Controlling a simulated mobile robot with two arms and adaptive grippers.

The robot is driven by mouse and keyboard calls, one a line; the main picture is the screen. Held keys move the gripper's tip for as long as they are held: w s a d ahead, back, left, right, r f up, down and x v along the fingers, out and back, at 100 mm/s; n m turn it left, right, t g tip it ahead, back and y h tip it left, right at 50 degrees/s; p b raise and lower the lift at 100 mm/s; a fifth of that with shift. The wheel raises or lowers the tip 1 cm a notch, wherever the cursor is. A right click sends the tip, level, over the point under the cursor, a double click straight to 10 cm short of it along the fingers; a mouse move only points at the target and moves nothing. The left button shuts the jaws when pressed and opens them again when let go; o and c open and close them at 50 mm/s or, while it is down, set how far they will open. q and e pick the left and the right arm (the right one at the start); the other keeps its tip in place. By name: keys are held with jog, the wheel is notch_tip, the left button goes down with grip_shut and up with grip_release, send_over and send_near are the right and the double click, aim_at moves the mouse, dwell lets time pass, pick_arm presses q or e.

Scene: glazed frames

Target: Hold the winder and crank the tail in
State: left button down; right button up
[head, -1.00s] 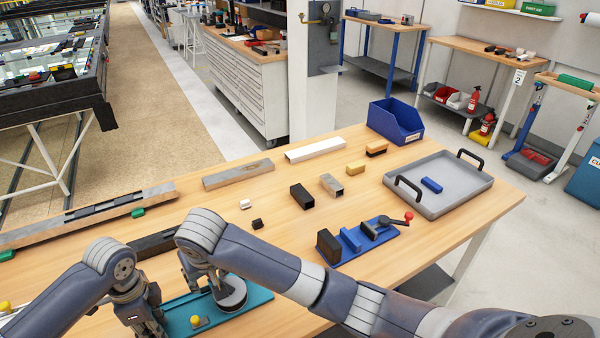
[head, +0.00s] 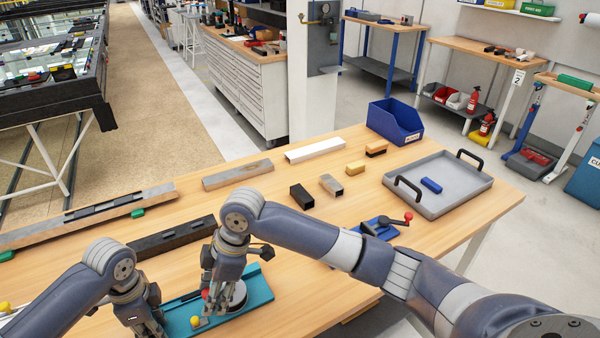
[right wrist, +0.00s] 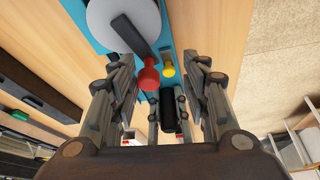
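The winder has a teal base (head: 258,297), a light grey drum (head: 238,296) and a yellow knob (head: 196,321). In the right wrist view, the drum (right wrist: 118,22) carries a dark crank arm (right wrist: 131,36) with a red knob (right wrist: 149,78). A black upright grip (right wrist: 168,112) stands beyond it. My right gripper (head: 211,293) is at the drum's left side; its fingers are spread, with the red knob ahead between them in the wrist view (right wrist: 155,85). My left gripper (head: 150,328) is at the base's left end. Its fingertips are unclear, so its grip cannot be told.
A black channel bar (head: 175,238) lies behind the winder. A blue crank fixture (head: 378,228) is partly hidden by my right arm. A grey tray (head: 455,190), a blue bin (head: 396,122) and several blocks are farther back. The table's right front is clear.

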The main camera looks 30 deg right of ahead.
jog(key=shift+s+d+n, duration=0.1)
jog(key=shift+s+n, duration=0.15)
jog(key=shift+n, duration=0.35)
jog(key=w+d+v, duration=0.1)
jog(key=v, duration=1.1)
jog(key=w+d+m+t, duration=0.2)
jog(key=w+d, duration=0.6)
jog(key=d, duration=0.4)
jog(key=w+d+f+m+t, duration=0.1)
jog(key=w+d+m+t, duration=0.1)
jog(key=w+d, duration=0.7)
jog(key=d+m, duration=0.1)
jog(key=d, duration=0.2)
jog(key=shift+d+m+h, duration=0.3)
jog(key=shift+d+m, duration=0.1)
jog(key=shift+a+f, duration=0.1)
